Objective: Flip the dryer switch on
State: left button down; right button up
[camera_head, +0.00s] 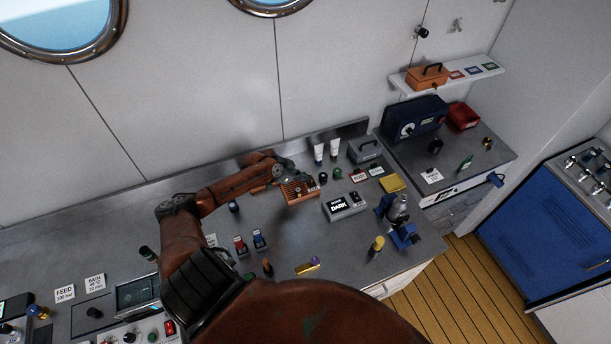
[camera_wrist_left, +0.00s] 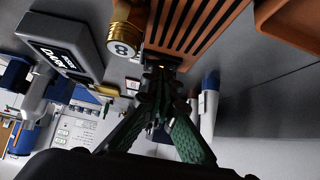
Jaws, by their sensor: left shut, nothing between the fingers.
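No switch in view is clearly marked as the dryer's. A dark blue box (camera_head: 428,114) with a round white dial stands on the right counter, but I cannot read a dryer label on it. My left gripper (camera_head: 297,180) is shut and empty over an orange slotted rack (camera_head: 302,194) on the long counter. In the left wrist view its fingertips (camera_wrist_left: 162,66) are together by the edge of the slotted rack (camera_wrist_left: 190,25), close to a brass cap marked 8 (camera_wrist_left: 126,40). I cannot tell whether they touch the rack. My right gripper is not in view.
A control panel (camera_head: 140,293) with a screen and knobs is at lower left. A blue stand (camera_head: 402,235) is near the right edge.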

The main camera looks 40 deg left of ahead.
pick_arm(q)
jog(key=shift+d+r, duration=0.1)
jog(key=shift+d, duration=0.05)
jog(key=shift+r, duration=0.3)
jog(key=r, duration=0.2)
jog(key=a+r+p, duration=0.1)
jog(key=r, duration=0.1)
jog(key=shift+a, duration=0.2)
jog(key=a+b+v, duration=0.1)
jog(key=b+v, duration=0.1)
jog(key=v, duration=0.7)
jog(key=shift+w+a+f, duration=0.1)
jog(key=shift+w+f, duration=0.05)
